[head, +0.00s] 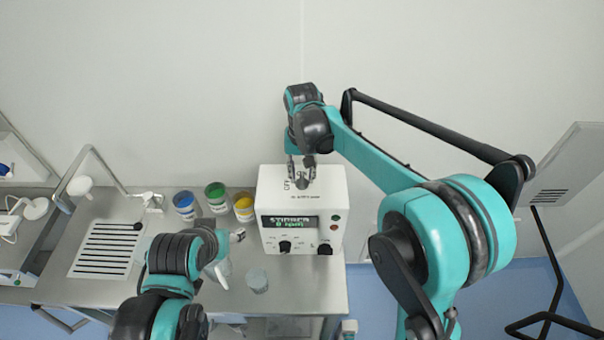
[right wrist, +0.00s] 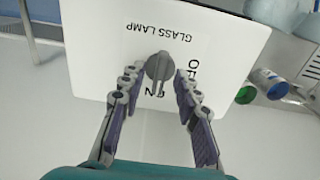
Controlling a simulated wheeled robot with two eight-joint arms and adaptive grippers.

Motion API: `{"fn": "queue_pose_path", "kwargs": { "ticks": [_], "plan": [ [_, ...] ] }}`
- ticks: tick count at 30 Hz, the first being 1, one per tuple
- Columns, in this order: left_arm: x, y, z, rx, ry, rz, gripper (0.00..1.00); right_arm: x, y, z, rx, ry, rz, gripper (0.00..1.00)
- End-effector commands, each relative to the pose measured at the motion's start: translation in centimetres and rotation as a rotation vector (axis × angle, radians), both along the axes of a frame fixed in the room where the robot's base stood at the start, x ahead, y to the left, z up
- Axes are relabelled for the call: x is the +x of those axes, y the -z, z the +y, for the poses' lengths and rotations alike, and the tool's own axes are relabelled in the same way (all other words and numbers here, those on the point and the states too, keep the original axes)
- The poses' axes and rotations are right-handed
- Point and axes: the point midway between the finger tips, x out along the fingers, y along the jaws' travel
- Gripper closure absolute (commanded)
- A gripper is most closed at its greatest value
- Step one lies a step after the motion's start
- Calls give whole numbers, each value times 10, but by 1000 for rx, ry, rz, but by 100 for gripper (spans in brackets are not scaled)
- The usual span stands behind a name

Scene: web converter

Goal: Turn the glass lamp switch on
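The glass lamp switch is a grey rotary knob (right wrist: 159,68) on the top face of a white box (head: 273,185). "GLASS LAMP" is printed beside it. In the right wrist view its narrow ridge points down the picture, toward partly covered letters; "OF" letters lie to its right. My right gripper (right wrist: 158,88) is open, its fingers on either side of the knob, with gaps still visible. In the head view the right gripper (head: 302,170) is over the box top and hides the knob. My left gripper (head: 232,252) is lower left of the box; its fingers are unclear.
Blue (head: 186,206), green (head: 217,198) and yellow (head: 244,207) jars stand left of the box. A clear glass (head: 257,280) stands in front on the metal bench (head: 315,298). A slotted drain (head: 105,247) is at left. The wall is close behind.

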Motion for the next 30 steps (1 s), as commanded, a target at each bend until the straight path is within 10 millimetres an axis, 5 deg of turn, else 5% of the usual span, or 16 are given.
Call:
{"fn": "queue_pose_path", "kwargs": {
  "ticks": [11, 24, 30],
  "plan": [
    [0, 0, 0, 0, 0, 0, 48, -1, -12, 0, 0, -1, 2, 68],
    [0, 0, 0, 0, 0, 0, 48, -1, -100, 0, 0, -1, 1, 68],
    [0, 0, 0, 0, 0, 0, 48, 0, -118, 0, 0, -1, 1, 68]
  ]
}}
